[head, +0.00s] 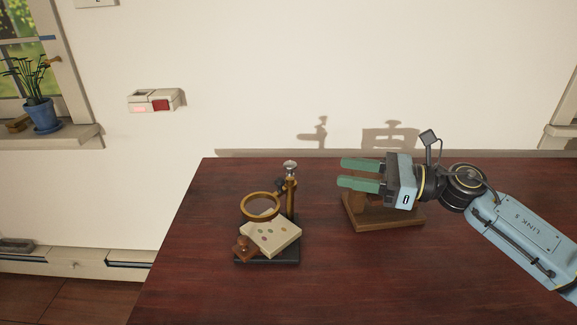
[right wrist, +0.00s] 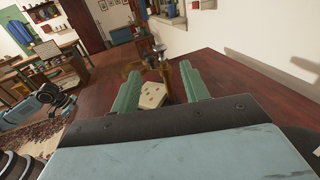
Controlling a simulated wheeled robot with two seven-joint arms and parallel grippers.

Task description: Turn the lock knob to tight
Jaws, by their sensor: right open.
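A magnifier stand has a black base (head: 268,260), a brass post (head: 290,200) and a brass-ringed lens (head: 260,207). A silver knob (head: 291,167) tops the post, and a small dark fitting (head: 280,185) sits at the lens arm's joint. I cannot tell which is the lock knob, nor read any mark. A pale board with coloured dots (head: 272,236) lies on the base beside a small brown wooden piece (head: 243,247). My right gripper (head: 342,172) is open and empty, to the right of the post and apart from it. The stand shows blurred between its fingers in the right wrist view (right wrist: 160,70).
A wooden stand (head: 385,218) is partly hidden behind my right gripper. The dark red table (head: 340,280) is clear in front and between the two stands. A wall box with a red button (head: 160,104) and a potted plant (head: 41,112) are off to the left.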

